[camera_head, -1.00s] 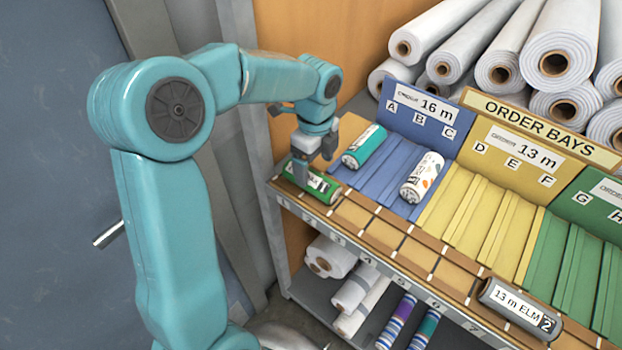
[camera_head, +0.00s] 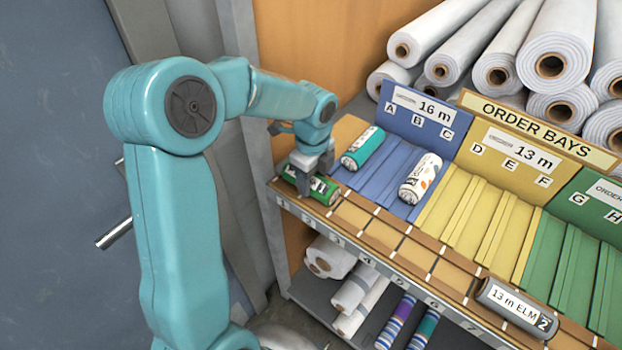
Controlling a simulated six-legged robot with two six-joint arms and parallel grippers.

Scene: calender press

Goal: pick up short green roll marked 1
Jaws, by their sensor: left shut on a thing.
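The short green roll (camera_head: 322,191) lies in the leftmost slots of the brown front ledge, by the numbers 1 and 2. My left gripper (camera_head: 305,184) reaches down over it from above and is shut on it near its middle. The fingers and wrist hide part of the roll and its label, so I cannot read the marking fully. The roll still appears to lie at ledge level. My right gripper does not show.
A teal roll (camera_head: 363,147) and a white patterned roll (camera_head: 420,178) lie in the blue bay (camera_head: 376,189). A grey roll (camera_head: 515,304) lies on the ledge at right. The yellow bay (camera_head: 478,213) is empty. Large white rolls (camera_head: 492,56) are stacked behind.

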